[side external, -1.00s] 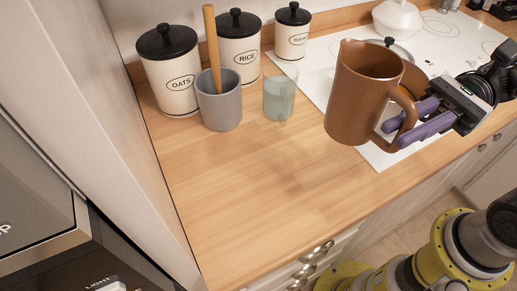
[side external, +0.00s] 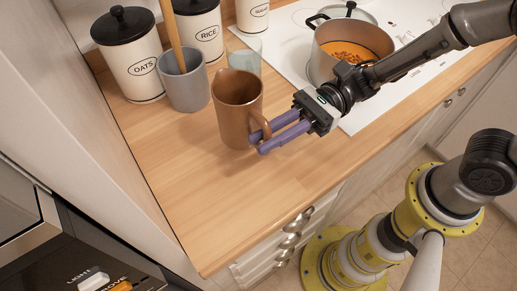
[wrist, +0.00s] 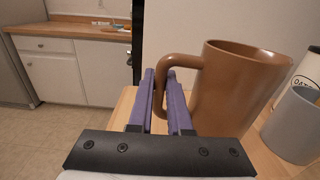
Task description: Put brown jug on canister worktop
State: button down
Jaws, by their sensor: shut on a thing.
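The brown jug (side external: 237,105) is upright at the middle of the wooden canister worktop (side external: 190,200), in front of the grey pot and the glass. My gripper (side external: 262,142) comes from the right, its purple fingers shut on the jug's handle. In the wrist view the fingers (wrist: 162,98) close around the handle, and the brown jug (wrist: 232,92) fills the right side. I cannot tell whether its base touches the wood or hangs just above it.
Behind stand the OATS canister (side external: 130,60), the RICE canister (side external: 203,30), a grey pot (side external: 183,85) with a wooden stick, and a glass (side external: 244,56). A saucepan of orange food (side external: 340,50) sits on the white hob at right. The worktop's front left is clear.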

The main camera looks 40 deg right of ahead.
jog(key=shift+w+a+f, duration=0.2)
jog(key=shift+f, duration=0.6)
jog(key=shift+w+a+f, duration=0.2)
jog(key=shift+f, duration=0.6)
jog(key=shift+w+a+f, duration=0.2)
jog(key=shift+f, duration=0.6)
jog(key=shift+f, duration=0.15)
jog(key=c, duration=0.8)
grip_release()
jog(key=shift+f, duration=0.1)
jog(key=shift+c, duration=0.2)
